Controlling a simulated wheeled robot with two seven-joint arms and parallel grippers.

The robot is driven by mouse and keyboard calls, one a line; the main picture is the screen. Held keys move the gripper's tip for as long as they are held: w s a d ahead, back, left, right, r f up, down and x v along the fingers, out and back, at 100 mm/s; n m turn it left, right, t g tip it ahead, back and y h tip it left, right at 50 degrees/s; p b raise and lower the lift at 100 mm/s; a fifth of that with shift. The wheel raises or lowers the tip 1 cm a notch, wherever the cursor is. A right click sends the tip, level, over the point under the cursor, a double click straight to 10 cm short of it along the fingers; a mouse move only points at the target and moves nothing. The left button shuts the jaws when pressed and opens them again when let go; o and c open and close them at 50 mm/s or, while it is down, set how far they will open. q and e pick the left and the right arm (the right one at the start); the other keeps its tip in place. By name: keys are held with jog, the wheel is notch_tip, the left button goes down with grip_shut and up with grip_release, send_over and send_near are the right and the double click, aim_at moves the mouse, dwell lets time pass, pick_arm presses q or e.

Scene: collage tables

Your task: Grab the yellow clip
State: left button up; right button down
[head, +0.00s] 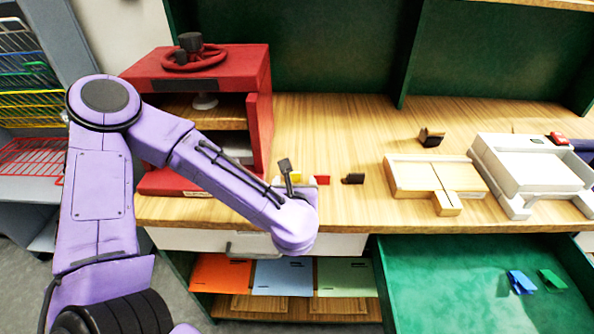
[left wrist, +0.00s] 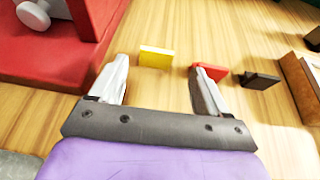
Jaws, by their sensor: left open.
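The yellow clip (left wrist: 155,56) lies on the wooden tabletop in the left wrist view, just ahead of the gap between my left gripper's fingers. In the head view only a small bit of the yellow clip (head: 296,177) shows past my arm. My left gripper (left wrist: 163,68) is open and empty, its fingers apart and pointing toward the clip. My right gripper is not in view.
A red clip (left wrist: 210,72) lies by the right fingertip, with a black clip (left wrist: 261,80) beyond it. A red press-like box (head: 259,130) stands left of the clips. A wooden tray (head: 405,175) is to the right. An open green drawer (head: 450,280) holds blue and green clips.

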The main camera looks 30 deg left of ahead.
aim_at(292, 175)
pick_arm(q)
jog(key=shift+x, duration=1)
jog(key=shift+w+a+r+p, duration=0.2)
jog(key=shift+w+a+p, duration=0.95)
jog(key=shift+w+p, duration=0.05)
jog(key=x, duration=0.2)
jog(key=shift+w+a+f, duration=0.1)
jog(key=shift+a+f, duration=0.05)
jog(key=shift+f, duration=0.15)
jog(key=c, duration=1)
